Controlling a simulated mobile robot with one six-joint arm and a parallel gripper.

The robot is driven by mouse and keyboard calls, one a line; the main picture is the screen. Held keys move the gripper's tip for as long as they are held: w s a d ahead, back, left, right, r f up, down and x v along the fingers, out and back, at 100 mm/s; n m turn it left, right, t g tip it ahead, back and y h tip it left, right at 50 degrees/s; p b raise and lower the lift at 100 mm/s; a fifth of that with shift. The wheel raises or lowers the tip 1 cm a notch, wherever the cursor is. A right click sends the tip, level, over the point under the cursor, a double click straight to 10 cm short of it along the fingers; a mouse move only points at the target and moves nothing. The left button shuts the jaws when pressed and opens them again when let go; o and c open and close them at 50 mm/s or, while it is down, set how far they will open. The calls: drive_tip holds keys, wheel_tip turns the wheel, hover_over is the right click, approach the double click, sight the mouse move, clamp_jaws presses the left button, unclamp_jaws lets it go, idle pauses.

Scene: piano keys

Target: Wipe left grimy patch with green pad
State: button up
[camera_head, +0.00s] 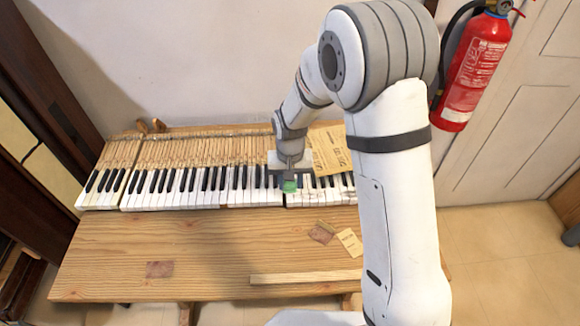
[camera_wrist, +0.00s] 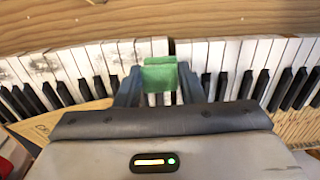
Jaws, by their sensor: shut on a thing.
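My gripper (camera_head: 289,178) is shut on the green pad (camera_head: 289,186). In the wrist view the green pad (camera_wrist: 160,76) sits between the two fingers, over the white keys beside a narrow gap between key sections. I cannot tell whether the pad touches the keys. Grey grime (camera_wrist: 38,65) marks white keys at the left of the wrist view. Grimy keys (camera_head: 318,196) also show right of the pad in the head view, partly hidden by my arm. I cannot tell which patch is the left one.
The keyboard (camera_head: 185,190) lies on a wooden bench (camera_head: 200,235). A paper sheet (camera_head: 329,150) lies on the keyboard's back part. A fire extinguisher (camera_head: 475,70) hangs at the right.

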sight(290, 184)
drive_tip(key=shift+r+p, duration=1.15)
drive_tip(key=shift+r, duration=1.05)
